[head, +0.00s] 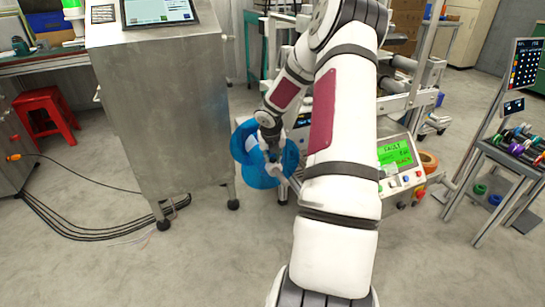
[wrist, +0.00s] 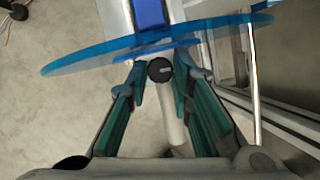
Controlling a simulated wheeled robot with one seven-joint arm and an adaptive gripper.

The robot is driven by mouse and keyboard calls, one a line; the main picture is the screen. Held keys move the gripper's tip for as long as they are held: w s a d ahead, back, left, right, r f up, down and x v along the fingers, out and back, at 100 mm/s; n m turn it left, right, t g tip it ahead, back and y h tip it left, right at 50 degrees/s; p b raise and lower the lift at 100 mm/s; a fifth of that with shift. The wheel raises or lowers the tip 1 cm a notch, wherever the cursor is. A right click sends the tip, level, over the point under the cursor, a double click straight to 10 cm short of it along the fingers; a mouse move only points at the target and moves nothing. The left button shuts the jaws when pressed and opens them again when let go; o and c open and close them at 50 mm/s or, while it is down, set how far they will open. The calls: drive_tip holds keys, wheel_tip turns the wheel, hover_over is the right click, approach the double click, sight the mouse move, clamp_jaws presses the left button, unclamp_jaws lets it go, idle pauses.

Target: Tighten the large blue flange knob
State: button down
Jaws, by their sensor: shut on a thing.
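The large blue flange (head: 240,143) is a translucent blue disc on the machine in the middle of the head view. In the wrist view the flange (wrist: 100,57) shows nearly edge-on across the top. A small dark round knob (wrist: 160,70) with a light mark on its face sits at its middle. My gripper (wrist: 164,76) has its two teal-lined fingers on either side of the knob and is shut on it. In the head view my gripper (head: 270,145) is small in front of the flange, and the knob cannot be made out there.
A steel cabinet (head: 160,120) with a screen stands close on the left. The machine's control panel (head: 397,155) reads FAULT, right of my arm. A small table (head: 510,155) with coloured reels stands at far right. Cables (head: 80,215) lie on the floor at left.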

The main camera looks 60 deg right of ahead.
drive_tip(key=shift+m, duration=0.7)
drive_tip(key=c, duration=1.4)
unclamp_jaws()
